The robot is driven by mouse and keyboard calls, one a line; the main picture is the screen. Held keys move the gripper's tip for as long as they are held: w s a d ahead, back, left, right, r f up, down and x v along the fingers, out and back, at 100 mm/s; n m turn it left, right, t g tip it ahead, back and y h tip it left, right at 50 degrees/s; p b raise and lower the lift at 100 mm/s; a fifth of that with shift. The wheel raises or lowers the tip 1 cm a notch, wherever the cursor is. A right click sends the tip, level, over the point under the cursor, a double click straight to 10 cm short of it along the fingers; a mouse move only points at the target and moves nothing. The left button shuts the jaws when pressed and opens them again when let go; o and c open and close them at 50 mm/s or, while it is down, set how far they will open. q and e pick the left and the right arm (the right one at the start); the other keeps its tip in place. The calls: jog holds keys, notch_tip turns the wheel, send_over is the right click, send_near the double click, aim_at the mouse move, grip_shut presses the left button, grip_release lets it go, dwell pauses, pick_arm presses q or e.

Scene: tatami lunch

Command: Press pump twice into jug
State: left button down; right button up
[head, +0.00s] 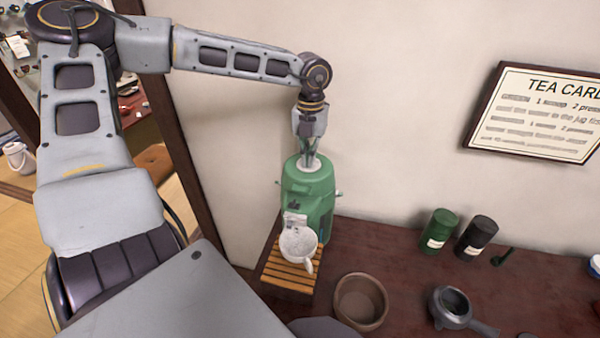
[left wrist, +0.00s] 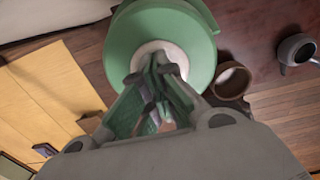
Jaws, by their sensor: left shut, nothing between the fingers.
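The green pump pot (head: 309,192) stands against the wall on the table, with a pale round pump button on its top. The white jug (head: 298,243) stands under its spout on a slatted wooden stand (head: 287,272), handle toward the lower right. My left gripper (head: 310,162) points straight down over the pump top, shut and empty, its fingertips at the button. In the left wrist view the shut fingers (left wrist: 158,95) cover part of the pale button on the green lid (left wrist: 117,68). I cannot tell how far the button is pressed. My right gripper is not in view.
A brown bowl (head: 361,301) stands right of the wooden stand. A green tin (head: 438,231), a black tin (head: 476,238) and a grey handled pot (head: 451,307) are farther right. A tea card (head: 538,112) hangs on the wall. The table between bowl and tins is clear.

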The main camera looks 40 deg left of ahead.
pick_arm(q)
jog(key=shift+s+f, duration=0.1)
jog(key=shift+f, duration=0.1)
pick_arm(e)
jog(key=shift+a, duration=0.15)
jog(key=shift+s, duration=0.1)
pick_arm(q)
jog(key=shift+r, duration=0.35)
jog(key=shift+r+p, duration=0.4)
jog(key=shift+r, duration=0.9)
jog(key=shift+r+p, duration=0.3)
jog(key=shift+r, duration=0.05)
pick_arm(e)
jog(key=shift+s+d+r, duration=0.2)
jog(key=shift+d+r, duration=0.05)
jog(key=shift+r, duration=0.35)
